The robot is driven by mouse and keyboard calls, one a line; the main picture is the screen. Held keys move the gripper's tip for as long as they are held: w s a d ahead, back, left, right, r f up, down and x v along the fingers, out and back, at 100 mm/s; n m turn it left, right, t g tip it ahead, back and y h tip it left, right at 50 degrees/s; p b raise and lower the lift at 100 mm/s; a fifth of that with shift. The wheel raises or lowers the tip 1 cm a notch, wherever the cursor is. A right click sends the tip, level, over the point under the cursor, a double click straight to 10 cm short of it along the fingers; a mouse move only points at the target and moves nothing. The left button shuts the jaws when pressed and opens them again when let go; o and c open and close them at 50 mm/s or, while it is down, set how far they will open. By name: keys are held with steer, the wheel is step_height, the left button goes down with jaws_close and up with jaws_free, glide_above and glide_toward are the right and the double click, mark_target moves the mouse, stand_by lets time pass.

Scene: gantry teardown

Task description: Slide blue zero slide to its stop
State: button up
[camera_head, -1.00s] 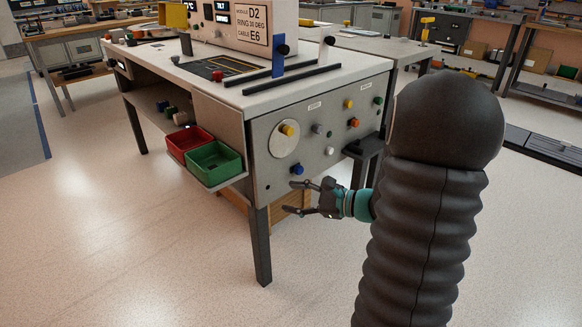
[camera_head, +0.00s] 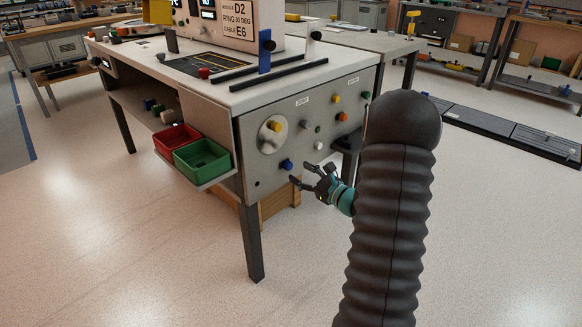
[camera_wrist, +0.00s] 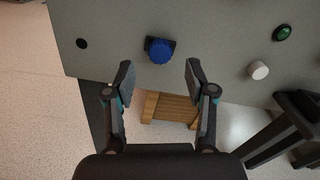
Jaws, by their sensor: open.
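A round blue knob (camera_head: 287,164) sits low on the bench's grey side panel. In the wrist view the blue knob (camera_wrist: 159,51) has a dark square plate behind it. A blue upright plate (camera_head: 264,52) with a dark knob stands on a dark rail on the bench top. The frames do not label either as the zero slide. My gripper (camera_head: 300,174) is open and empty, near the panel beside the blue knob. In the wrist view my gripper (camera_wrist: 160,76) has its fingers either side of the knob's line, with the knob just beyond the tips, apart from them.
The grey panel (camera_head: 318,103) also carries a yellow knob on a round plate (camera_head: 274,126), a white knob (camera_wrist: 258,70) and a green button (camera_wrist: 283,32). Red (camera_head: 176,139) and green bins (camera_head: 202,160) stand left of it. A wooden crate (camera_wrist: 168,108) lies below. Floor in front is clear.

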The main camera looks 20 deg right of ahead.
mark_target(290, 167)
steer(key=shift+x, duration=2.6)
jaws_close()
